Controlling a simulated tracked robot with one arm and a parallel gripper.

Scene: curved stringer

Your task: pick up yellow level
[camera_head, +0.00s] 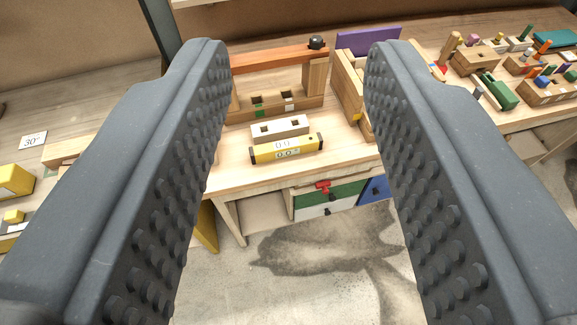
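The yellow level (286,148) is a short yellow bar with black ends and "0.0" markings on its front. It lies on the light wooden workbench (237,176), close to the front edge. A pale block with dark square holes (279,128) sits right behind or on top of it; I cannot tell which. My gripper (297,50) is open and empty, its two dark studded fingers wide apart. In the picture the level appears between the fingers, farther off and touching neither.
A wooden frame with an orange top bar (280,58) stands behind the level. A wooden box (351,90) is to its right. Trays of small tools (480,60) fill the far right. Drawers (330,196) sit below the bench top. Yellow items (14,182) lie at left.

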